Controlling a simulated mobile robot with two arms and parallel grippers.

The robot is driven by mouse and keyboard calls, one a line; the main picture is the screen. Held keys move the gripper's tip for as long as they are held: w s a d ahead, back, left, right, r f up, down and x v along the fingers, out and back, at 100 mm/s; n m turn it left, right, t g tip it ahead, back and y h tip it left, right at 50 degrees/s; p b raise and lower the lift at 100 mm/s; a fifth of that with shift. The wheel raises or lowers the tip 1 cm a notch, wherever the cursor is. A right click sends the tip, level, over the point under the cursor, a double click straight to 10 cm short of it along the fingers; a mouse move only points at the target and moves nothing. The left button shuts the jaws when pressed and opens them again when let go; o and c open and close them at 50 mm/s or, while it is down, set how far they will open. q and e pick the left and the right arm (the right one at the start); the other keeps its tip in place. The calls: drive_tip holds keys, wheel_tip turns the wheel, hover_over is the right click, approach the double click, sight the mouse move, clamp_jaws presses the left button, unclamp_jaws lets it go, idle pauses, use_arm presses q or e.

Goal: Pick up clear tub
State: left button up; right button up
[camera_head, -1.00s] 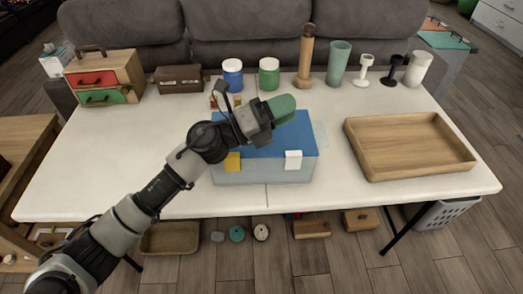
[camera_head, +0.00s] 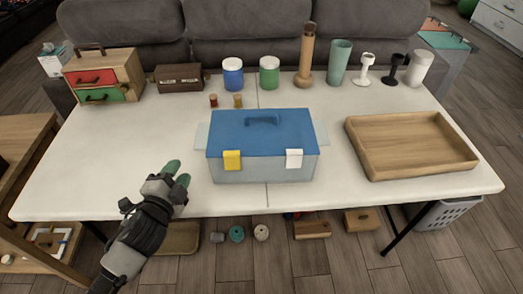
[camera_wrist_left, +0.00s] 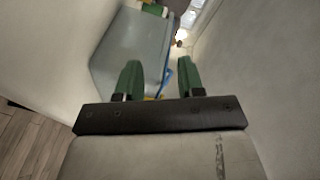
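A box-like tub (camera_head: 262,170) stands upright near the middle of the white table. It has a pale grey body, a blue lid with a handle, and yellow and white front latches. Pale flaps stick out at its left and right sides. I cannot tell how see-through the body is. My left gripper (camera_head: 178,173) is open and empty, in front and to the left of the tub, apart from it. In the left wrist view the tub's grey body (camera_wrist_left: 130,45) shows beyond the two green fingers (camera_wrist_left: 159,78). My right gripper is not in view.
A wooden tray (camera_head: 415,148) lies to the right. Two small jars (camera_head: 238,101) stand behind the tub. Several jars and cups line the back edge, with a small drawer chest (camera_head: 103,78) at back left. The table's left part is clear.

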sight(196, 139)
use_arm(q)
drive_tip(key=w+d+m+h, duration=0.1)
drive_tip(key=w+m, duration=0.1)
drive_tip(key=w, duration=0.1)
drive_tip(key=w+d+m+h, duration=0.1)
drive_tip(key=w+m, duration=0.1)
drive_tip(key=w, duration=0.2)
drive_tip(key=w+d+m+h, duration=0.1)
drive_tip(key=w+m, duration=0.1)
drive_tip(key=w, duration=0.2)
drive_tip(key=shift+w+d+r, duration=0.2)
drive_tip(key=shift+w+d, duration=0.05)
clamp_jaws()
drive_tip(key=shift+r, duration=0.1)
